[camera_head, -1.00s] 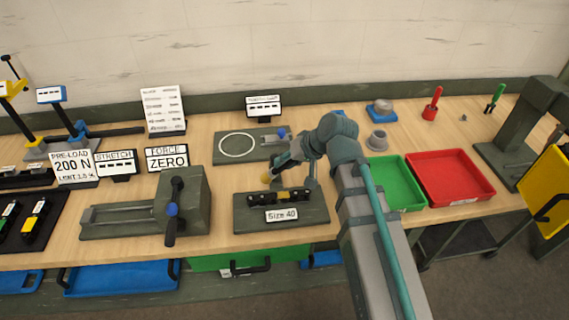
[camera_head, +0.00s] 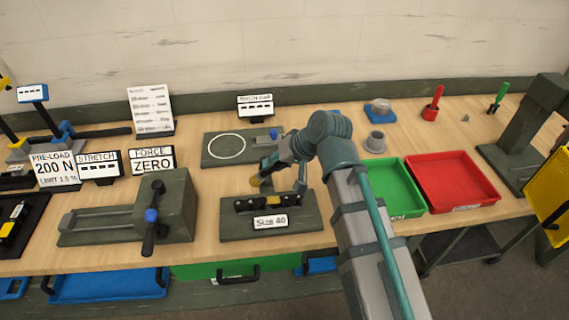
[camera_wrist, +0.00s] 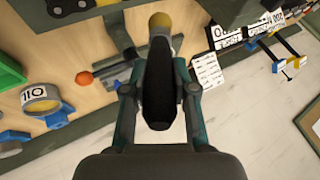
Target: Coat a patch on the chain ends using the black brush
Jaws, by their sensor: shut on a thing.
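The black brush (camera_wrist: 158,85) is in my gripper (camera_wrist: 160,98), with its yellowish tip pointing away from the wrist. In the head view my gripper (camera_head: 272,170) is shut and hangs just behind the "Size 40" block (camera_head: 235,228). The brush's yellowish tip (camera_head: 255,182) shows there, close above the block's back left part. A dark chain (camera_head: 247,204) with a yellowish middle section (camera_head: 274,201) lies along the block. I cannot tell whether the tip touches anything. My arm covers the area right of the block.
A grey vise-like fixture (camera_head: 120,215) stands left of the block. A flat plate with a white circle (camera_head: 215,160) lies behind. A green tray (camera_head: 402,208) and red tray (camera_head: 480,200) lie to the right. A grey cup (camera_head: 375,141) stands behind the green tray.

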